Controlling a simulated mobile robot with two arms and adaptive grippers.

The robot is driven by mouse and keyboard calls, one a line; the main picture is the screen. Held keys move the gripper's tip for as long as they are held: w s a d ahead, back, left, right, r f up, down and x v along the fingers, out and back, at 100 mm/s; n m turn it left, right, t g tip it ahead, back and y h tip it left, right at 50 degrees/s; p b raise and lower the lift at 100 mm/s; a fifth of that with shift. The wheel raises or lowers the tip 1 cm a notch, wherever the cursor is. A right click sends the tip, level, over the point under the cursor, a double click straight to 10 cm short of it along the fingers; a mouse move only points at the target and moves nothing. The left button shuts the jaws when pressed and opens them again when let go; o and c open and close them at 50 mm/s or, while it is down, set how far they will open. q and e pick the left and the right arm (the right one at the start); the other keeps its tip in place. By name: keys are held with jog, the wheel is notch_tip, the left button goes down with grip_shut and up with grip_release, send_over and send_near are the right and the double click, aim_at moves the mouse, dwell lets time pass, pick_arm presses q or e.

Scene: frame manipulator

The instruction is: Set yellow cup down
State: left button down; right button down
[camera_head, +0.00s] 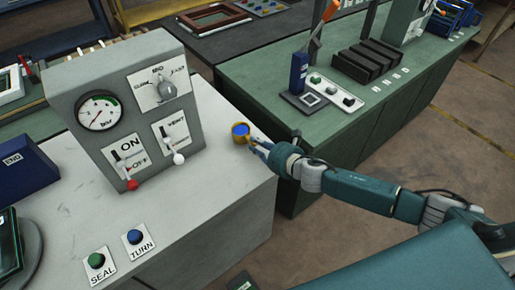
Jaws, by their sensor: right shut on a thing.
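The yellow cup (240,129) is at the right edge of the pale grey counter (225,180), with a blue inside showing. My right gripper (254,141) comes in from the right and is shut on the cup at its near right side. Whether the cup's base touches the counter top is hard to tell. My left gripper is not in view.
A grey panel (120,110) with a gauge, dial and levers stands left of the cup. Green SEAL (96,261) and blue TURN (134,237) buttons sit in front. A green bench (300,75) with devices is behind right. The counter in front of the cup is clear.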

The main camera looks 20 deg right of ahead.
jog(key=shift+f, duration=0.65)
jog(key=c, duration=2.1)
grip_release()
jog(key=shift+f, duration=0.2)
jog(key=o, duration=0.5)
jog(key=shift+c, duration=0.2)
jog(key=shift+r, duration=0.2)
jog(key=b+v, duration=0.2)
jog(key=v, duration=1)
